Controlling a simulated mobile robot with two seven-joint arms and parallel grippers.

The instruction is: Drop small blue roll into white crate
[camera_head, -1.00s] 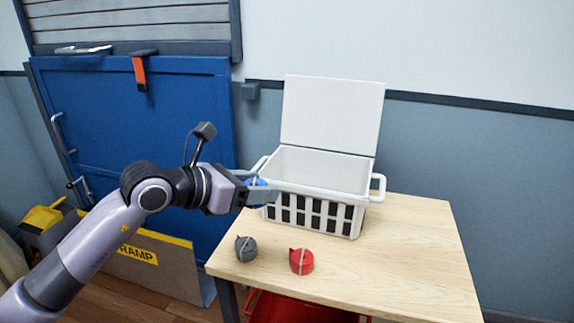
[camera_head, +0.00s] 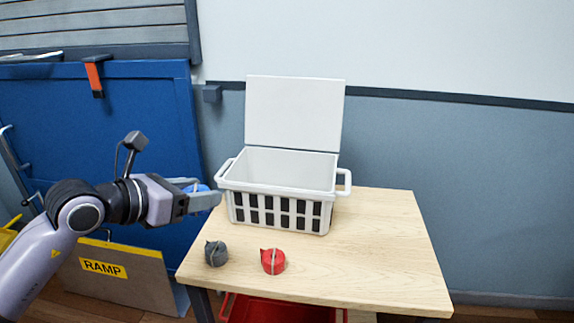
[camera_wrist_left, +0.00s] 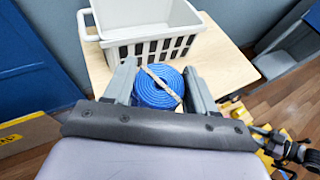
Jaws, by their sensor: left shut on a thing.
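The small blue roll (camera_wrist_left: 157,88) is a coiled blue strap with a pale band across it. My left gripper (camera_wrist_left: 160,85) is shut on it, with one finger on each side. In the head view the roll (camera_head: 197,187) shows only partly between the fingers of my left gripper (camera_head: 208,192). The gripper is just left of the white crate (camera_head: 278,202), at about its rim height in the picture. The crate stands on the table with its lid (camera_head: 294,112) raised at the back. Its inside looks empty where it shows.
A grey roll (camera_head: 216,253) and a red roll (camera_head: 273,261) lie on the wooden table (camera_head: 385,245) in front of the crate. The table's right side is clear. A red container (camera_head: 280,309) is under the table. A ramp board (camera_head: 120,275) stands at the left.

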